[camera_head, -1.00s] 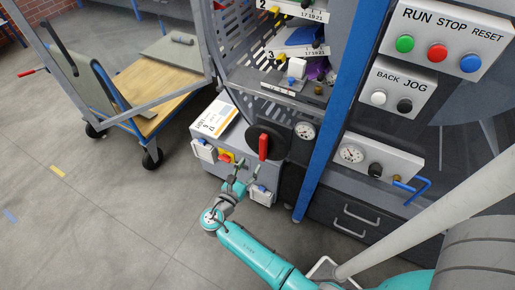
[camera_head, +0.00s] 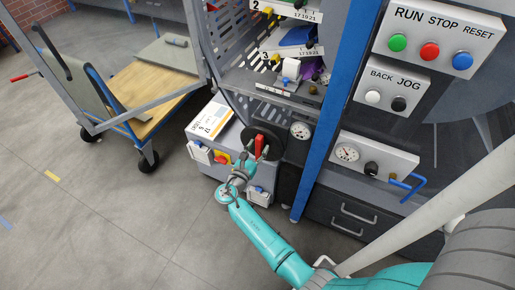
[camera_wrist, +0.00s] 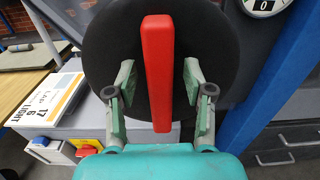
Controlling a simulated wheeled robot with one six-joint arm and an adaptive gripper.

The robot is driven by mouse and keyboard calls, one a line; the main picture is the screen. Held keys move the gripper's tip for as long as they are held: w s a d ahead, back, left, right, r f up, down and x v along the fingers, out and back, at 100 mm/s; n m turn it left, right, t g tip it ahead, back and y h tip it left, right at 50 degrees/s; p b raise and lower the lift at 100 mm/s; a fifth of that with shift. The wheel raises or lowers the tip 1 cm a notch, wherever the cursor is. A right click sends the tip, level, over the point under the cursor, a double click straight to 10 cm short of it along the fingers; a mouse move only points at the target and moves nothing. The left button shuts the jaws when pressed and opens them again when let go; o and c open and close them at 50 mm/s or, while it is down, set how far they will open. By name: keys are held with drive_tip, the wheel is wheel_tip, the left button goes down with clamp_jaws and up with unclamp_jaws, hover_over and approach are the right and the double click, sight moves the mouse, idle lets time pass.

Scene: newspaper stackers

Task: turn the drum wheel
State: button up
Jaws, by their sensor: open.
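The drum wheel (camera_head: 250,134) is a black disc with a red bar handle (camera_head: 262,146), low on the front of the grey machine. In the wrist view the black disc (camera_wrist: 218,50) fills the upper middle, with the upright red bar (camera_wrist: 159,70) across it. My gripper (camera_head: 252,158) is at the wheel. In the wrist view my gripper (camera_wrist: 158,82) is open, one finger on each side of the red bar, with gaps between. Whether the fingertips touch the disc I cannot tell.
Button panels (camera_head: 440,40) stand at the right. A wooden-decked cart (camera_head: 150,92) is at the left.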

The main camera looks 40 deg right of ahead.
clamp_jaws()
drive_tip(key=m, duration=0.4)
drive_tip(key=shift+s+d, duration=0.15)
drive_tip(key=shift+s, duration=0.25)
drive_tip(key=m, duration=0.5)
drive_tip(key=shift+s+d+f, duration=0.1)
drive_tip(key=shift+s+f, duration=0.25)
drive_tip(key=shift+s, duration=0.05)
drive_tip(key=shift+s+d+f+m, duration=0.1)
drive_tip(key=shift+f+m, duration=0.15)
drive_tip(key=shift+m, duration=1.2)
drive_tip(key=shift+s+a+f+m, duration=0.1)
drive_tip(key=shift+f+m, duration=0.15)
drive_tip(key=shift+m, duration=1.25)
drive_tip(key=shift+s+d+f+m, duration=0.1)
drive_tip(key=shift+f+m, duration=0.15)
drive_tip(key=shift+m, duration=1.2)
